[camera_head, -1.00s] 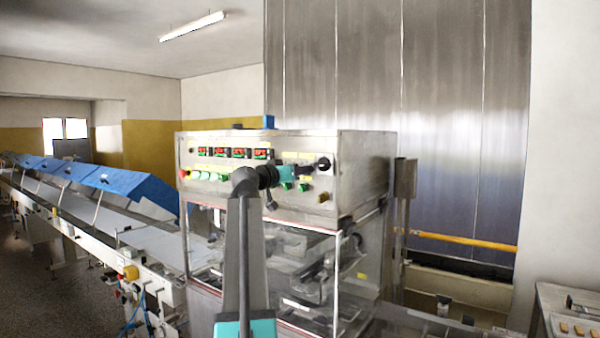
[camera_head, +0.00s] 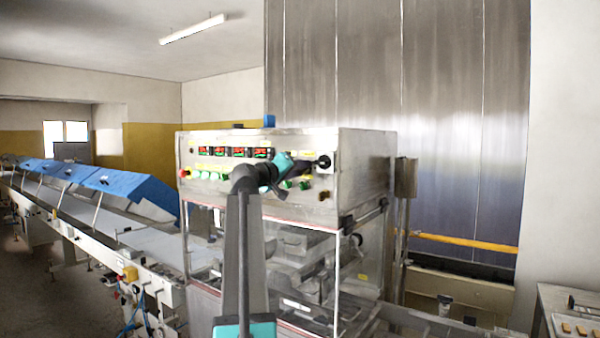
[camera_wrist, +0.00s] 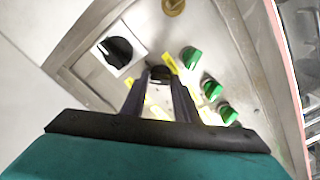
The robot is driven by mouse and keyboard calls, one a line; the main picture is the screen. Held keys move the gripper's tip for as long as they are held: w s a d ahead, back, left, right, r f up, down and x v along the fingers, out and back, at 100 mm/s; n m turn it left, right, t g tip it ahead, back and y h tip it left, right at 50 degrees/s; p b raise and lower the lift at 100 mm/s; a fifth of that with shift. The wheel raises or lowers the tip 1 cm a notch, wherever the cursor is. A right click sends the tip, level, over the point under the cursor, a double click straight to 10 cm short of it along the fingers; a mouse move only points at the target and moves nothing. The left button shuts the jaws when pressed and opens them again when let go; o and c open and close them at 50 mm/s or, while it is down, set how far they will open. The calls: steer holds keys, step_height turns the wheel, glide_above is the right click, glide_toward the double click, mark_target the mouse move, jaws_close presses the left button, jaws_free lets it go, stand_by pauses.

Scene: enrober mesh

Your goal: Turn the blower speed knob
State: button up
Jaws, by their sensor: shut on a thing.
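The control panel (camera_head: 215,174) is the metal front of a cabinet, with a row of red-green displays. My gripper (camera_head: 303,167) is at the right part of this panel, right of the displays. In the wrist view, the two dark fingers of my gripper (camera_wrist: 161,80) are shut on a small dark round knob (camera_wrist: 160,72), which I take as the blower speed knob. The fingers cover its sides, so I cannot read its angle. In the head view my gripper hides this knob.
A larger black rotary switch (camera_wrist: 115,50) on a white plate is close beside the fingers; it also shows in the head view (camera_head: 324,162). Several green knobs (camera_wrist: 190,58) are on the other side. A brass-coloured fitting (camera_wrist: 173,6) is near the panel's edge.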

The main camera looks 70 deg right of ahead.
steer(key=shift+w+f+n+p, duration=0.1)
steer(key=shift+n+p, duration=0.8)
steer(key=shift+n, duration=3.7)
steer(key=o, duration=0.7)
steer(key=shift+w+a+f, duration=0.1)
steer(key=shift+a, duration=0.35)
steer(key=b+v, duration=0.4)
steer(key=v, duration=0.8)
steer(key=shift+w+a+b, duration=0.1)
steer(key=shift+a+b, duration=0.3)
